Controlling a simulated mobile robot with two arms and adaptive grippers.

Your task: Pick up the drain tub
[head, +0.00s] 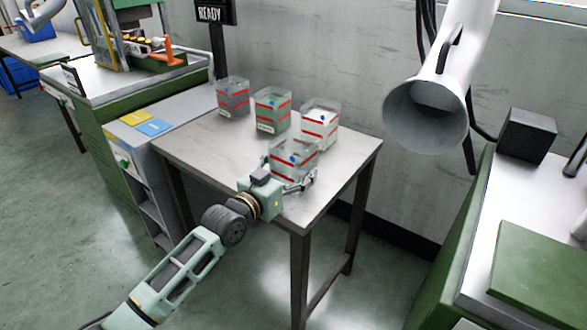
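Several clear square tubs with red bands stand on the small grey-topped table (190,149). The nearest tub (292,158) is at the table's front right, and its lower part is partly hidden by my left gripper (291,176). The gripper's fingers reach around this tub's near and right sides; whether they press on it cannot be told. Behind it are a tub with pale contents (319,126), a tub with greenish contents (272,110) and a tub with grey contents (233,96). Their labels are too small to read, so which is the drain tub is unclear. My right gripper is out of view.
A large pale duct hood (428,110) hangs to the right of the table. A green bench with a black box (526,135) is at the right. A grey cabinet with yellow and blue labels (152,127) adjoins the table's left. The table's left front is clear.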

